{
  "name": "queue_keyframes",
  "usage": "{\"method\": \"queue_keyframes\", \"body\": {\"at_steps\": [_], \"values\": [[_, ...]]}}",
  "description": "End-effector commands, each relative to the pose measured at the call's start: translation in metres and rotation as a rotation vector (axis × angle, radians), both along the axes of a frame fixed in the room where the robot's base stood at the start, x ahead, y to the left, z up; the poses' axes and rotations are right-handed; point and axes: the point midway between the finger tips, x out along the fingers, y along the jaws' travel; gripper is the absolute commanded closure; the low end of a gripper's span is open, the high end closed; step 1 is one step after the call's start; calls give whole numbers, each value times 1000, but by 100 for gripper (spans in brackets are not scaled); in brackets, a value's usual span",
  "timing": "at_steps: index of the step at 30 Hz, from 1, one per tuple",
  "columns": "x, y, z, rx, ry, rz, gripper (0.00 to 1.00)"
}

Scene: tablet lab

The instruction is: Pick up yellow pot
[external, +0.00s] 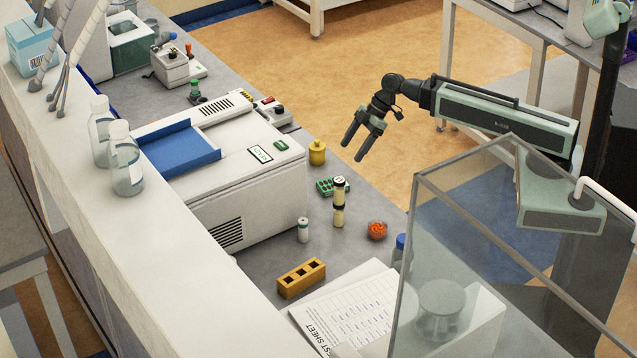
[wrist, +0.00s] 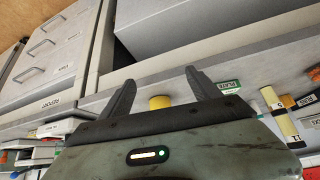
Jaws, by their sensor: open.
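The yellow pot (external: 317,152) stands on the grey bench beside the white machine, behind the green rack. In the wrist view the yellow pot (wrist: 160,102) shows between my two fingers, farther off. My gripper (external: 354,148) is open and empty, to the right of the pot in the external view and apart from it. The wrist view also shows my gripper (wrist: 160,82) with its fingers spread. The lower part of the pot is hidden in the wrist view by my gripper's body.
A green rack (external: 328,187), a cream and black vial stack (external: 339,205), a white vial (external: 303,230), a bowl of orange bits (external: 377,230) and a yellow block (external: 301,278) stand nearby. The white machine (external: 240,170) is left of the pot. A glass enclosure (external: 470,230) stands at right.

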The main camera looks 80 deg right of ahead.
Motion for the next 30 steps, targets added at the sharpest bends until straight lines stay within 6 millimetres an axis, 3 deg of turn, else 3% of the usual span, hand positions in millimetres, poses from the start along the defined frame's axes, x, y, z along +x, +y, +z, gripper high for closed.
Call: {"method": "queue_keyframes", "body": {"at_steps": [1, 7, 16, 23, 30], "values": [[6, 0, 13, 16, -41, 4, 28], [34, 20, 8, 128, -210, -22, 28], [66, 37, 20, 291, -420, -106, 28], [74, 38, 30, 328, -467, -134, 28], [94, 49, 18, 328, -465, -133, 28]]}}
